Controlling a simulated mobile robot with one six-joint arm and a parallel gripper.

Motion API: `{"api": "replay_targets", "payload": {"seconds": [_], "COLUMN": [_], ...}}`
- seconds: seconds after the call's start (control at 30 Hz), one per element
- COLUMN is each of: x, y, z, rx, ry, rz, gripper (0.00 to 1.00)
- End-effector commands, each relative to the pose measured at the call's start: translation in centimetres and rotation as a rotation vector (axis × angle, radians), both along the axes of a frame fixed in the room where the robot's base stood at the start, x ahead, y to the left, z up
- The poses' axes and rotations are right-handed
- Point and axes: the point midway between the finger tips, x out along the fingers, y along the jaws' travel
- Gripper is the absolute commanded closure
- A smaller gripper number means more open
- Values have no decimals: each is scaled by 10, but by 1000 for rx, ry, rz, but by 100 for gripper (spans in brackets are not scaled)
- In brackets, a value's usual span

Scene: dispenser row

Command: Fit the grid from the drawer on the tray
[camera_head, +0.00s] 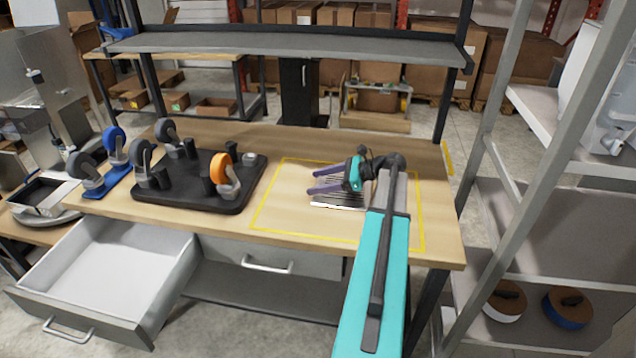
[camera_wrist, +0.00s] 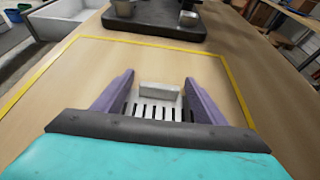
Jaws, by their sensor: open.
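The grid (camera_wrist: 155,108), a pale slotted plate with a raised end wall, lies on the bench inside the yellow outline. In the head view its slotted edge (camera_head: 338,205) shows beneath my gripper (camera_head: 318,180). My gripper (camera_wrist: 157,88) is open, its two purple fingers on either side of the grid; I cannot tell whether they touch it. The drawer (camera_head: 112,258) at front left is pulled out and looks empty. A dark shallow tray (camera_head: 38,194) sits below the metal dispenser at far left, and a black tray-like board (camera_head: 205,202) stands on the bench; which one is meant is unclear.
The black board carries castors, including an orange wheel (camera_head: 221,167). A blue-wheeled castor (camera_head: 113,145) stands left of it. A grey shelf (camera_head: 290,45) spans above the bench. A metal rack (camera_head: 505,170) stands close on the right. Bench inside the yellow outline is otherwise clear.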

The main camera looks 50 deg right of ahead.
Motion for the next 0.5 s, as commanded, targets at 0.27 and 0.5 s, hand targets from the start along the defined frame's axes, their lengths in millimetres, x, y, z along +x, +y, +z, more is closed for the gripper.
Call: {"api": "replay_targets", "payload": {"seconds": [0.27,0.5], "x": [-29,-59], "y": [-19,-39], "z": [12,27], "rx": [-2,-2], "ry": [0,0], "rz": [-2,-1], "gripper": [35,35]}}
